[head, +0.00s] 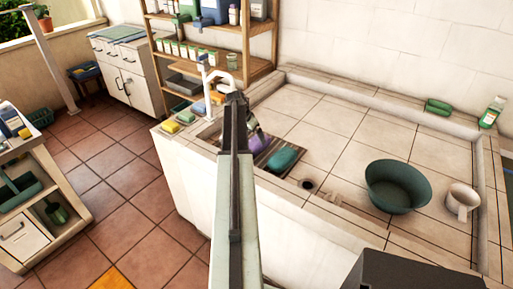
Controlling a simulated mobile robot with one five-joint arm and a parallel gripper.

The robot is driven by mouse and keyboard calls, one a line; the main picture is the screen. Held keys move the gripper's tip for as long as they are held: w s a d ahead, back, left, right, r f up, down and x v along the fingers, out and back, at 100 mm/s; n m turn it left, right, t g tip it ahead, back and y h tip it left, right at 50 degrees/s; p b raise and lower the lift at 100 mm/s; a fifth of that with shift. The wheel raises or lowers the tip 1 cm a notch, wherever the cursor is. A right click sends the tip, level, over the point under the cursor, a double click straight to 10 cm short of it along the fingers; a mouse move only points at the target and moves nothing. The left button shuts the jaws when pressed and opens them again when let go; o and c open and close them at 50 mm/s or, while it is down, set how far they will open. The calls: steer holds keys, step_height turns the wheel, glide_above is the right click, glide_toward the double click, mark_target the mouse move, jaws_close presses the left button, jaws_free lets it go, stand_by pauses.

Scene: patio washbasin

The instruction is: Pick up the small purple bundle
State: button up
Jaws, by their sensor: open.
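The small purple bundle (259,143) lies on a dark slatted rack (286,171) on the tiled washbasin counter. My arm stretches forward from the bottom of the head view and hides the bundle's left part. My gripper (256,130) is at the arm's far end, small in the picture, and overlaps the upper edge of the bundle. Its jaws are open. I cannot tell from this view whether they touch the bundle or are above it.
A teal bundle (286,159) lies right of the purple one. A white tap (208,85) and sponges (170,127) are to the left. A green basin (397,187) and white mug (460,201) stand at the right. The tiles behind the rack (335,120) are clear.

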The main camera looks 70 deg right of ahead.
mark_target(255, 141)
steer(key=b+x, duration=0.6)
steer(key=x, duration=0.1)
steer(key=shift+w+f+b, duration=0.1)
steer(key=shift+f+b, duration=0.25)
steer(key=shift+f, duration=0.1)
steer(key=shift+r, duration=0.15)
steer(key=shift+c, duration=0.7)
steer(key=c, duration=1.4)
steer(key=shift+r+p, duration=0.15)
steer(key=shift+p, duration=0.15)
step_height(255, 141, up, 10)
steer(key=p, duration=1)
